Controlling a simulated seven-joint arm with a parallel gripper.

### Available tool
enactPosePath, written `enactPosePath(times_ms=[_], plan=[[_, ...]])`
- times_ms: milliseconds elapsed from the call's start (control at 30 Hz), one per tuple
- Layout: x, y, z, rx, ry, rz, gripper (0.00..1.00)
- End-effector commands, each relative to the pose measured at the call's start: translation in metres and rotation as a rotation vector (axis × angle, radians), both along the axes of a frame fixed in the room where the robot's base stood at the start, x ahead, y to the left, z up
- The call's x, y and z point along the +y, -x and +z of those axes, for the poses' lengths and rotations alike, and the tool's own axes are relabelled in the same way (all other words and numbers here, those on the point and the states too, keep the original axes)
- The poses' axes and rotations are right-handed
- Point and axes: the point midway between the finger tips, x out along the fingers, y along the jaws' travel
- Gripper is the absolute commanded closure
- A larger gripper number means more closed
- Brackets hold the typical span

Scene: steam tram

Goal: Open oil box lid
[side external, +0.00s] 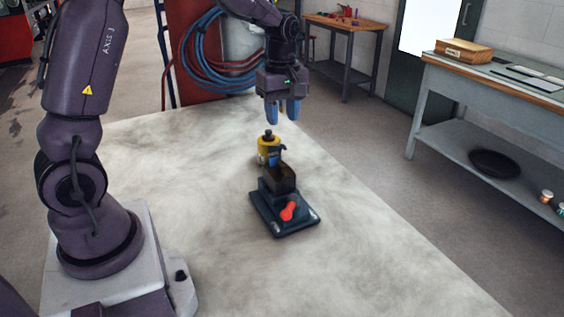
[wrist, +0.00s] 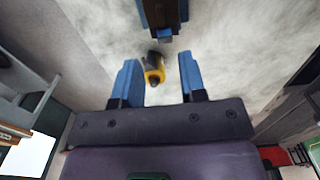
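The oil box (side external: 281,184) is a small dark box on a blue-grey base plate, with a red lever at its front, in the side external view. Its top shows brown, and a dark piece with a blue part rises at its far edge; I cannot tell surely how the lid lies. In the wrist view the box's dark end (wrist: 162,14) shows at the top. My gripper (side external: 282,117) is open and empty, pointing down, above and behind the box. Its blue fingers (wrist: 158,82) stand wide apart, touching nothing.
A yellow can (side external: 267,149) with a black top stands close behind the oil box; in the wrist view the can (wrist: 154,70) appears between my fingers. The pale tabletop (side external: 190,170) is otherwise clear. A workbench (side external: 500,85) stands apart at the right.

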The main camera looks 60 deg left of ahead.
Motion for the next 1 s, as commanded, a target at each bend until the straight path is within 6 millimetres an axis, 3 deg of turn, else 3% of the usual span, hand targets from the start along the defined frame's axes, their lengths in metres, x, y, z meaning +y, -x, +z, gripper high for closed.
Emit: enactPosePath(times_ms=[600,800,1000], plan=[[0.0,0.001,-0.11,0.004,0.002,-0.002,0.62],[0.0,0.001,-0.125,0.002,0.001,-0.002,0.62],[0.0,0.001,-0.126,0.0,0.001,-0.002,0.62]])
